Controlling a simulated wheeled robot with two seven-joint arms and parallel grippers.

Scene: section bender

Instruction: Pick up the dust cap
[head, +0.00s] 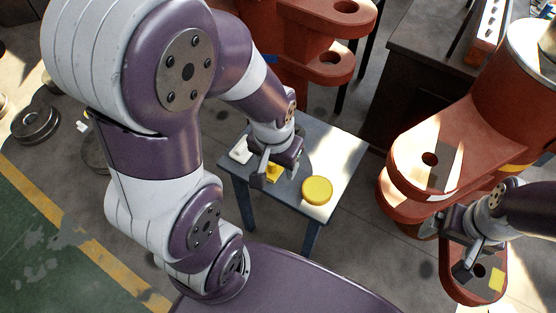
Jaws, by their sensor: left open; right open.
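A round yellow cap (317,190), which looks like the dust cap, lies flat on a small blue-grey table (338,153). My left gripper (274,176) is open above the table, just to the left of the round cap and apart from it in the picture. A small yellow piece (272,171) shows between its fingers; I cannot tell whether it touches them. My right gripper (447,250) is open at the right, in front of the red-orange machine part, away from the table.
A small white object (240,151) lies at the table's left edge. Red-orange machine brackets (425,165) with holes stand right of the table, and more (325,62) stand behind it. A dark cabinet (425,85) is at the back right. Round dark discs (36,121) lie on the floor at left.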

